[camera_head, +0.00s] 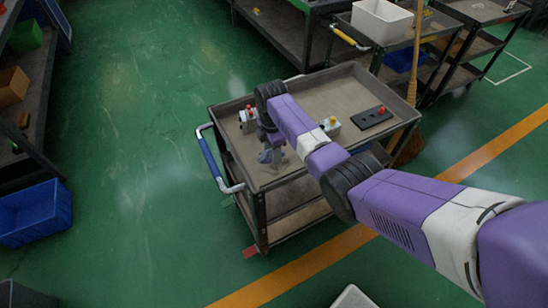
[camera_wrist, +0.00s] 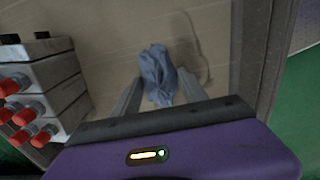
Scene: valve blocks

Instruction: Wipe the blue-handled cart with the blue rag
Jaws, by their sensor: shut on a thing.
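The blue-handled cart (camera_head: 345,82) stands in the middle of the head view, with a grey-brown top tray and its blue handle (camera_head: 209,158) at the left end. My gripper (camera_head: 269,154) is over the handle end of the tray, pointing down. It is shut on the crumpled blue rag (camera_wrist: 158,74), which sits between the fingertips close to the tray surface. I cannot tell whether the rag touches the tray. In the head view the rag (camera_head: 265,156) shows only as a small patch, partly hidden by my gripper.
A grey valve block with red knobs (camera_wrist: 40,90) stands close left of my gripper. On the tray are also a block with a yellow knob (camera_head: 331,124) and a dark plate with a red knob (camera_head: 372,117). The tray has raised rims. Other carts (camera_head: 455,45) stand behind.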

